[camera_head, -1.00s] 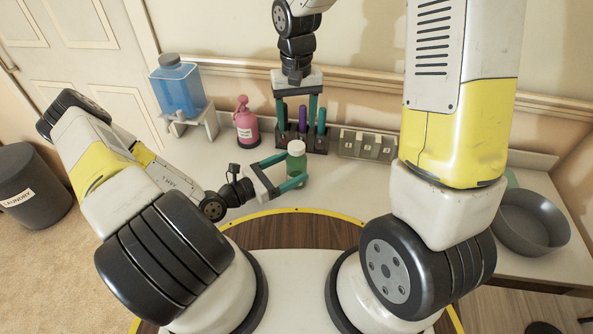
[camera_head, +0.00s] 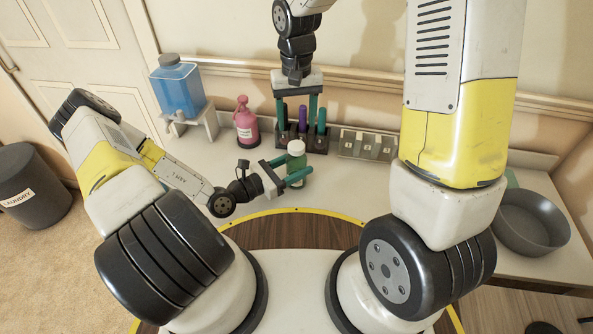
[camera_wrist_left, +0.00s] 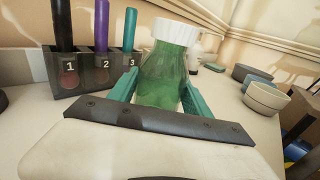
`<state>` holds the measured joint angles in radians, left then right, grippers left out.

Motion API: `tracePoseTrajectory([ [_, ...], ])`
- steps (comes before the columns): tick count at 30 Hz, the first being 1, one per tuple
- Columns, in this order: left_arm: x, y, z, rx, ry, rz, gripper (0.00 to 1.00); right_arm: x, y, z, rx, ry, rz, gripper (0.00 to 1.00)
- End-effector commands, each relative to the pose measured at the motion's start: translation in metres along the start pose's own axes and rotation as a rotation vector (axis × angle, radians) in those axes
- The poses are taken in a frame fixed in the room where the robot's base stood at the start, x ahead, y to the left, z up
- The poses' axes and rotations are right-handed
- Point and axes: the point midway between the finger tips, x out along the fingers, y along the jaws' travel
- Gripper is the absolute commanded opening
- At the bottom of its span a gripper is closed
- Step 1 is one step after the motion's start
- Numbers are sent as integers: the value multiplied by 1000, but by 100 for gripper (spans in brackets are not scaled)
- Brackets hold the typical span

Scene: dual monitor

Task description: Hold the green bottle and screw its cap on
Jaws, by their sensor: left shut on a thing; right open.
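The green bottle (camera_head: 296,164) stands upright on the counter with a white cap (camera_head: 296,147) on its top. It also shows in the left wrist view (camera_wrist_left: 166,76), with the white cap (camera_wrist_left: 175,30) above it; whether the cap is tight I cannot tell. My left gripper (camera_head: 293,170) is shut on the bottle's body, its teal fingers on either side. In the left wrist view the fingers (camera_wrist_left: 163,95) flank the bottle. My right gripper (camera_head: 298,125) points down, open, behind and above the bottle, in front of the marker holder.
A dark numbered holder (camera_head: 316,138) with markers stands behind the bottle. A pink pump bottle (camera_head: 246,122) and a blue dispenser (camera_head: 180,85) stand to the left. A grey switch box (camera_head: 367,144) and a grey bowl (camera_head: 530,222) are to the right. Counter right of the bottle is clear.

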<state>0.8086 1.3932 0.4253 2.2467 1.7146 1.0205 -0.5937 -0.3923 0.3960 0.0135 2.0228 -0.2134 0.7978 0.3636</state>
Motion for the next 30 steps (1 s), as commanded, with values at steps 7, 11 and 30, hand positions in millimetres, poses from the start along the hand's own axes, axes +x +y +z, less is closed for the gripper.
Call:
tracePoseTrajectory([
  [7,0,0,0,0,0,0,0,0,0,0,-37,0,0,60],
  [11,0,0,0,0,0,0,0,0,0,0,-185,0,0,60],
  [30,0,0,0,0,0,0,0,0,0,0,-1579,0,0,60],
])
